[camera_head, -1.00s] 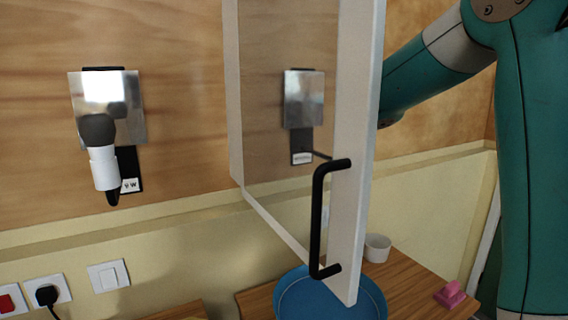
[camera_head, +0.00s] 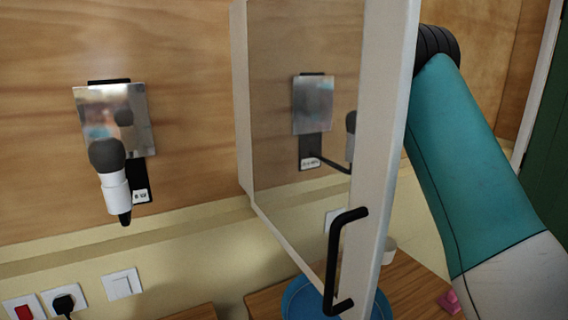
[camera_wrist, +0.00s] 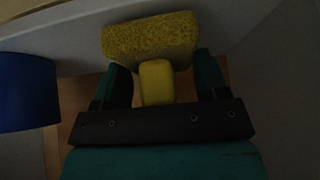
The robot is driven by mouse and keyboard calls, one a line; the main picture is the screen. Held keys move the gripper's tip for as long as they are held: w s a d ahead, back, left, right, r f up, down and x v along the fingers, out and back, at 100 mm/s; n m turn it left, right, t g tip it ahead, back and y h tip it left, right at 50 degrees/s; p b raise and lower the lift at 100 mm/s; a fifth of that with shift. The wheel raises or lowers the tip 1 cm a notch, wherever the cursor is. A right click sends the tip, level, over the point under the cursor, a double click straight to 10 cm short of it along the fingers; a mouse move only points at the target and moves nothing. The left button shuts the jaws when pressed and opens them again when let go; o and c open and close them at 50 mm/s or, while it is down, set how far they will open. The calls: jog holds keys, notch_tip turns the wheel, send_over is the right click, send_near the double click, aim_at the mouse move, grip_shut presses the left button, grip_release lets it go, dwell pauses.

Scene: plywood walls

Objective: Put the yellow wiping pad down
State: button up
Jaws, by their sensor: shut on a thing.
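The yellow wiping pad (camera_wrist: 150,38) shows in the wrist view, a rough sponge block with a smooth yellow grip (camera_wrist: 157,82) on the near side. My gripper (camera_wrist: 160,75) is shut on the pad, with the grip between its two dark fingers. The pad lies across the picture just beyond the fingertips, before a grey surface; I cannot tell whether it touches that surface. In the head view my gripper and the pad are hidden; my teal arm passes behind the open mirrored door (camera_head: 385,130).
The door has a black handle (camera_head: 334,262). A blue basin (camera_head: 303,301) stands partly behind it on a wooden top (camera_head: 405,285), with a pink object (camera_head: 449,302) to the right. The basin appears left in the wrist view (camera_wrist: 28,92). Sockets (camera_head: 41,306) are on the wall.

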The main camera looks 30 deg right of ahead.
jog(key=w+p, duration=0.1)
jog(key=w, duration=0.2)
jog(key=shift+w+r+p, duration=0.15)
jog(key=shift+w+p, duration=0.1)
jog(key=shift+p, duration=0.1)
jog(key=shift+s+f+p, duration=0.2)
jog(key=shift+f+p, duration=0.15)
jog(key=shift+p, duration=0.05)
jog(key=shift+f, duration=0.15)
jog(key=shift+f, duration=0.15)
jog(key=o, duration=0.9)
